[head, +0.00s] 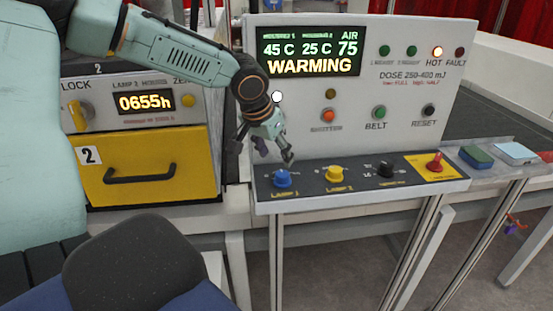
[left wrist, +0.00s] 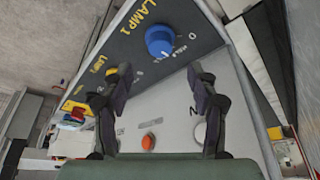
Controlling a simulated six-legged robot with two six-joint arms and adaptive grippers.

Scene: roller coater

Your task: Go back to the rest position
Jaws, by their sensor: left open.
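My left gripper (head: 272,152) is at the control console, just above the blue Lamp 1 knob (head: 282,179). In the left wrist view its two fingers (left wrist: 160,82) are spread apart with nothing between them. The blue knob (left wrist: 159,41) lies beyond the fingertips there, apart from them. The yellow Lamp 2 knob (head: 336,174) stands to its right on the dark strip. My left arm reaches in from the upper left. My right gripper is not in view.
The console's upright panel (head: 459,75) with its WARMING display (head: 310,52) stands close behind the gripper. A red knob (head: 434,162) is at the right. A yellow drawer (head: 200,170) is left of the gripper.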

